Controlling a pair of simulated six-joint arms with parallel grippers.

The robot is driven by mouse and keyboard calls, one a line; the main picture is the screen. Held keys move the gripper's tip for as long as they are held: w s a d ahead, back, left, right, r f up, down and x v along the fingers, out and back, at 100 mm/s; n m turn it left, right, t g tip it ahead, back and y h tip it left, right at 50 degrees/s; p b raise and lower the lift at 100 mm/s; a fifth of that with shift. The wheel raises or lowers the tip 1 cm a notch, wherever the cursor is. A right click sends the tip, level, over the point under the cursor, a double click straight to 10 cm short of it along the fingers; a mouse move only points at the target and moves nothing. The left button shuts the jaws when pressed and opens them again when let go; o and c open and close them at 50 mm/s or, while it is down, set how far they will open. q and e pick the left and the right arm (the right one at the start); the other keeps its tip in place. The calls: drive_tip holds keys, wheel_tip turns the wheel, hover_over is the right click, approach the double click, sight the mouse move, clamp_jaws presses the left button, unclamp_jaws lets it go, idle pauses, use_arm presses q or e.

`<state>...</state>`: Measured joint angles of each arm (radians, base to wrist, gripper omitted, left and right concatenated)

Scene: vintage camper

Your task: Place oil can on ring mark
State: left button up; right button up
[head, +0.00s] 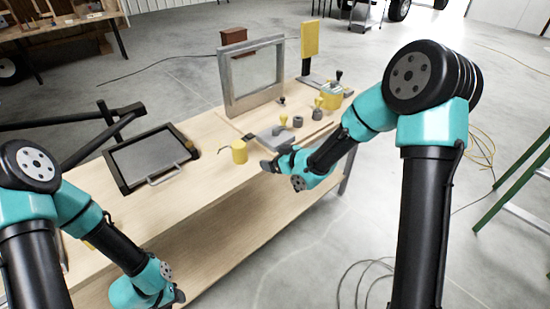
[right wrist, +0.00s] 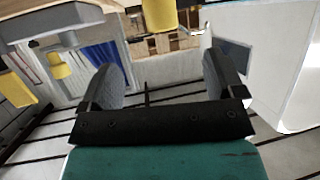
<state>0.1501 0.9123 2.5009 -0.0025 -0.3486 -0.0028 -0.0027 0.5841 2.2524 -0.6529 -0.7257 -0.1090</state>
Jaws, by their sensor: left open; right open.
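The oil can (head: 239,151) is a small yellow cylinder with a thin bent spout, upright on the wooden bench near its front edge. A yellow body at the top of the right wrist view (right wrist: 160,14), with a thin spout beside it, looks like the same can. My right gripper (head: 266,166) is just right of the can in the head view, apart from it. Its two fingers are spread and empty in the right wrist view (right wrist: 165,82). My left gripper (head: 179,296) is low at the bench's front, far from the can. I cannot make out the ring mark.
The wooden bench (head: 215,187) holds a dark-framed tray (head: 150,158) on the left and an upright grey frame (head: 252,75) at the back. Right of the can stand a grey plate, knobbed stamps and a yellow box (head: 331,95). Bare wood lies between tray and can.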

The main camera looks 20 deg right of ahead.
drive_tip(key=shift+s+d+r, duration=0.1)
drive_tip(key=shift+s, duration=0.05)
idle(0.5)
drive_tip(key=s+d+f+m+g+h, duration=0.25)
drive_tip(key=s+f, duration=0.25)
drive_tip(key=f, duration=0.4)
drive_tip(key=s+d+f+m+g+h, duration=0.1)
drive_tip(key=s+f+m+g, duration=0.15)
drive_tip(key=s+f, duration=0.45)
drive_tip(key=s+f+m+g, duration=0.2)
drive_tip(key=s+f, duration=0.3)
drive_tip(key=s, duration=0.2)
drive_tip(key=s+d+f+m+g, duration=0.1)
drive_tip(key=s+f+m+g, duration=0.1)
drive_tip(key=s+f, duration=0.3)
drive_tip(key=s+g+h, duration=0.1)
drive_tip(key=s, duration=0.2)
drive_tip(key=shift+s+d+f, duration=0.15)
drive_tip(key=shift+s+f, duration=0.15)
drive_tip(key=shift+f, duration=0.05)
drive_tip(key=shift+o, duration=0.3)
drive_tip(key=shift+w+d+m, duration=0.1)
drive_tip(key=shift+m, duration=0.2)
